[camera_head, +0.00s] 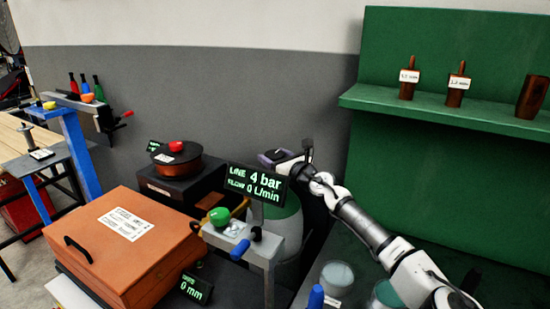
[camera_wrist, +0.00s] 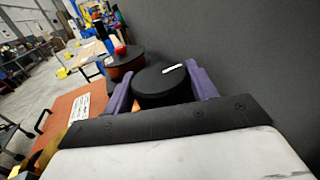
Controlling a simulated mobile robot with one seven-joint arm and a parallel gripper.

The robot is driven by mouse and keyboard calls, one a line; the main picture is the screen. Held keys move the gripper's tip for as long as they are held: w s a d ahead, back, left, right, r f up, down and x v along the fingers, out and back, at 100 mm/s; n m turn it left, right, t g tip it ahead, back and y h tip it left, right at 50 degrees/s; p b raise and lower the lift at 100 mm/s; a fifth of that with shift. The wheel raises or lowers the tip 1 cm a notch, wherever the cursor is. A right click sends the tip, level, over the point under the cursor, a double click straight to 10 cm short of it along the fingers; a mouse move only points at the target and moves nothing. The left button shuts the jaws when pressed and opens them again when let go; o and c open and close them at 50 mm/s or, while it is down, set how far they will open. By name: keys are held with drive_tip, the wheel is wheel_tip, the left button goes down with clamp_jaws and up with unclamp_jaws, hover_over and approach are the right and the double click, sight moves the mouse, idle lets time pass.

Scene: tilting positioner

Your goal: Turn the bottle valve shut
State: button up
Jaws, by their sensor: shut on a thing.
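The bottle valve is a round black knob (camera_wrist: 163,92) with a white mark on its top, in the middle of the wrist view. My gripper (camera_wrist: 160,78) has its two purple fingers on either side of the knob and is shut on it. In the head view my gripper (camera_head: 275,157) is above the grey-green bottle (camera_head: 287,227), partly behind the display. The display (camera_head: 256,185) reads line 4 bar and flow 0 L/min.
An orange-brown box (camera_head: 125,245) with a black handle stands at front left. A brown round pot with a red knob (camera_head: 176,160) is behind it. A stand with a green ball and a blue handle (camera_head: 240,249) is in front of the bottle.

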drive_tip(key=o, duration=1)
drive_tip(key=shift+s+d, duration=0.1)
drive_tip(key=b+v, duration=0.5)
drive_tip(key=v, duration=0.8)
drive_tip(key=shift+s+d+b, duration=0.15)
drive_tip(key=shift+s+b, duration=0.1)
drive_tip(key=shift+b, duration=0.05)
drive_tip(key=shift+f, duration=0.1)
